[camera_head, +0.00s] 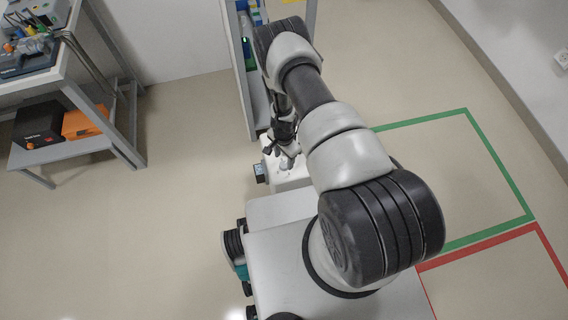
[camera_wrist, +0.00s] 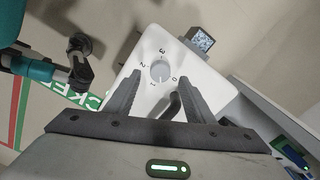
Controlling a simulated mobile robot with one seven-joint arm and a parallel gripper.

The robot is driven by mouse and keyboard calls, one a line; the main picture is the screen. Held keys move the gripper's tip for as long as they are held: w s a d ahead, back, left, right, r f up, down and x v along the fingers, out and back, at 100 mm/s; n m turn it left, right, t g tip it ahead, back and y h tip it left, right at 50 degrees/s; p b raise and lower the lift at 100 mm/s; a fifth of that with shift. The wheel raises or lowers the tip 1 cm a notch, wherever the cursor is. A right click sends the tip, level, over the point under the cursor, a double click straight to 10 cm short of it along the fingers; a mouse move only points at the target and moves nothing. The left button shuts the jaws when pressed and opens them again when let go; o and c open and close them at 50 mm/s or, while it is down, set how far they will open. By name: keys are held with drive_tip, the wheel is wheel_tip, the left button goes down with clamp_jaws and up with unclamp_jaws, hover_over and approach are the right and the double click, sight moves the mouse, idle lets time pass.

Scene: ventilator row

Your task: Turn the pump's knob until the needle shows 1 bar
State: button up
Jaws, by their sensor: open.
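The pump (camera_wrist: 205,75) is a white box with a round pale knob (camera_wrist: 159,70) on its face. The digits 0, 1, 2 and 3 are printed around the knob; where its pointer stands is too small to read for certain. A small dark box with a speckled bluish face (camera_wrist: 200,40) sits at the pump's edge. My gripper (camera_wrist: 159,75) is open, its two dark fingers apart, with the knob showing between and just beyond the tips. Contact cannot be told. In the head view, the pump (camera_head: 290,179) is partly hidden by my arm and gripper (camera_head: 283,157).
A grey shelf rack (camera_head: 246,85) stands behind the pump. A workbench (camera_head: 75,60) with devices is at the left, with a black box (camera_head: 40,124) and an orange box (camera_head: 84,121) below. Green (camera_head: 500,165) and red (camera_head: 555,255) floor outlines lie right. The floor at left is clear.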

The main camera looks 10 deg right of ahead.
sight(284, 164)
drive_tip(key=shift+f+b, duration=0.35)
drive_tip(key=shift+f, duration=1.6)
drive_tip(key=c, duration=1.1)
drive_tip(key=shift+o, duration=0.2)
drive_tip(key=shift+w+f+m+b, duration=0.1)
drive_tip(key=shift+f+m+b, duration=0.2)
drive_tip(key=shift+m+b, duration=0.5)
drive_tip(key=shift+r+b, duration=0.1)
drive_tip(key=shift+b, duration=0.45)
drive_tip(key=shift+r+m, duration=0.25)
drive_tip(key=shift+m, duration=0.15)
drive_tip(key=o, duration=1.1)
drive_tip(key=shift+c, duration=0.2)
